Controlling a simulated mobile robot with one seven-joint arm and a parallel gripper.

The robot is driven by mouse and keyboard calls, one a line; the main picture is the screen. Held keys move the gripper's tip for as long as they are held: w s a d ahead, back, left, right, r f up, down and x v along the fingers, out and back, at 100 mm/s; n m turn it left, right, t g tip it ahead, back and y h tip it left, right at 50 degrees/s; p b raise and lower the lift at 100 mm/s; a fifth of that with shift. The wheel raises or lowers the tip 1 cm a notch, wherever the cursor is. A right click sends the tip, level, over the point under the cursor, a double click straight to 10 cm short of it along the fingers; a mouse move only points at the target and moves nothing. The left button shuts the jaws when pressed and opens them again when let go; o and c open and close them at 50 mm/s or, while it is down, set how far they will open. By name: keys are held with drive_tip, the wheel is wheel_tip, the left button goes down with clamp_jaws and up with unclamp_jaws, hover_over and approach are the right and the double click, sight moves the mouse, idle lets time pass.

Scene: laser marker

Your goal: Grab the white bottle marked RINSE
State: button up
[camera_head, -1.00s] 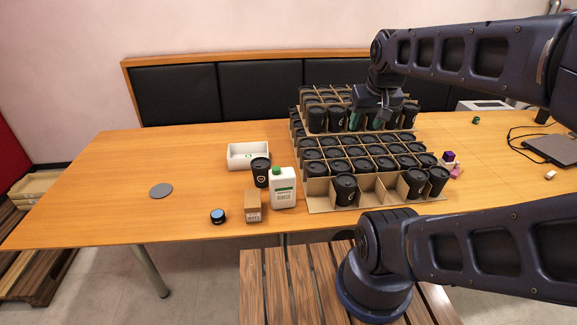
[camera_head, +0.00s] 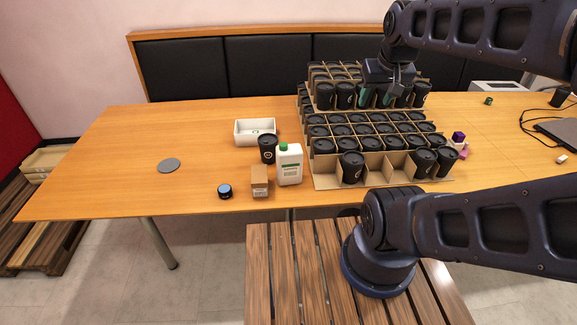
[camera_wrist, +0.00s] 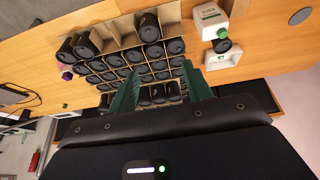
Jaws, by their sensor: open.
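The white bottle (camera_head: 289,168) with a green cap and a green-and-white label stands upright near the table's front edge. It also shows at the top right of the wrist view (camera_wrist: 209,20), where its label lettering is too small to read surely. My gripper (camera_head: 378,98) is open and empty, above the cup crates, to the right of and behind the bottle. Its two green fingers (camera_wrist: 160,88) are wide apart in the wrist view, with black cups between and beyond them.
A black cup (camera_head: 267,149), a small brown box (camera_head: 260,182) and a dark jar (camera_head: 225,191) stand close to the bottle. A white tray (camera_head: 254,139) lies behind. Cardboard crates (camera_head: 328,184) of black cups fill the right. The table's left is mostly clear around a grey disc (camera_head: 168,165).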

drive_tip(key=shift+o, duration=0.2)
drive_tip(key=o, duration=0.8)
drive_tip(key=shift+w, duration=0.1)
drive_tip(key=n+g, duration=0.5)
drive_tip(key=n, duration=1.4)
hover_over(289, 148)
drive_tip(key=f, duration=2.2)
drive_tip(key=shift+d, duration=0.2)
drive_tip(key=shift+a+f, duration=0.2)
drive_tip(key=shift+f, duration=5.45)
